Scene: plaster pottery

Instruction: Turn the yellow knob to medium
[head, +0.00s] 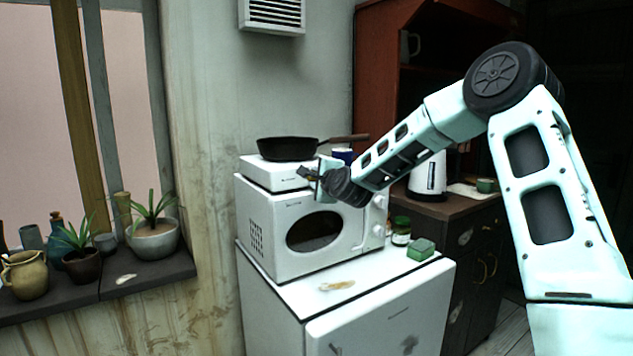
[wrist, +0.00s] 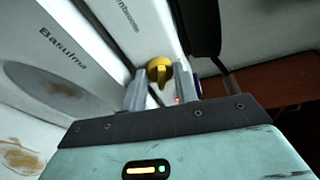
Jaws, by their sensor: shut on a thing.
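The yellow knob (wrist: 159,71) shows in the wrist view, with its raised grip bar between my two grey fingers. It sits on the front of the small white hotplate (head: 262,174), which stands on the white microwave. In the head view the knob is hidden by my gripper (head: 311,179), which reaches the right part of the hotplate's front. In the wrist view my gripper (wrist: 161,88) is shut on the knob. I cannot read any setting marks around the knob.
A black pan (head: 287,149) rests on the hotplate, its handle pointing right. The microwave (head: 267,222) stands on a white fridge (head: 375,326). A green sponge (head: 421,249) and a jar (head: 401,232) are beside it. A kettle (head: 428,176) stands on the dark cabinet at right.

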